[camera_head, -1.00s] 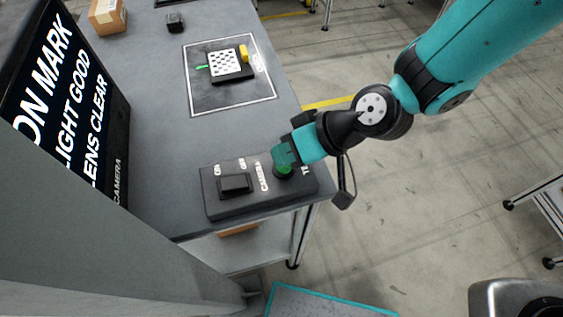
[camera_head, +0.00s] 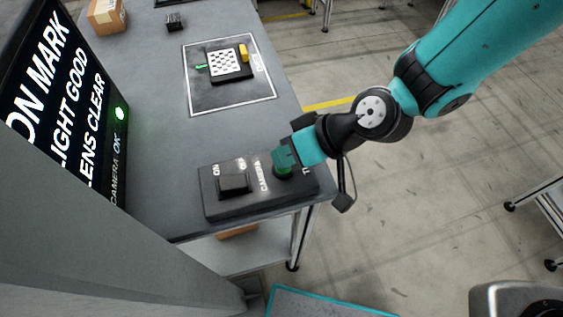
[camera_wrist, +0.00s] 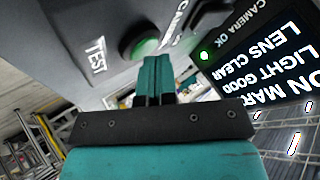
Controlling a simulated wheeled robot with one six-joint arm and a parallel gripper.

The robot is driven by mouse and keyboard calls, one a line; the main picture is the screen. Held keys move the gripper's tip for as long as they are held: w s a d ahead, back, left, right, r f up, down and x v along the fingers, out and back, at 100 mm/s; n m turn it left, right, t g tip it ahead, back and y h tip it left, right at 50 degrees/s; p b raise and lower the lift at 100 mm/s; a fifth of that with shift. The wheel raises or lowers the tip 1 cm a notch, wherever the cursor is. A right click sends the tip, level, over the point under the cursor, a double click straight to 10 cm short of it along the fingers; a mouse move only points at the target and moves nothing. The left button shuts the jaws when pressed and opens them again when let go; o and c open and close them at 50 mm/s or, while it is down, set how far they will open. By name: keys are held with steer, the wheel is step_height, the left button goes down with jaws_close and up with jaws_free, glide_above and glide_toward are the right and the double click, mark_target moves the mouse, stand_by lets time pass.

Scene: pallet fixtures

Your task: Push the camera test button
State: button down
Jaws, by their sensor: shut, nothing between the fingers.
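The dark control box (camera_head: 215,205) lies on the near end of the grey table, with a black rocker switch (camera_head: 233,183) and CAMERA TEST lettering. The black screen (camera_head: 60,95) reads LIGHT GOOD, LENS CLEAR and CAMERA OK, with a green lamp (camera_head: 120,113) lit.
A checkered plate (camera_head: 226,63) with a yellow block sits inside a marked square on the table. A cardboard box (camera_head: 106,16) and a small black object (camera_head: 175,22) stand farther back. A grey panel fills the near left. Floor right of the table is open.

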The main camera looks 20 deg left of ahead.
steer(key=shift+r, duration=0.1)
steer(key=shift+r+p, duration=0.65)
steer(key=shift+r, duration=0.15)
steer(key=shift+r+p, duration=1.9)
steer(key=shift+r, duration=0.7)
steer(key=shift+f, duration=0.1)
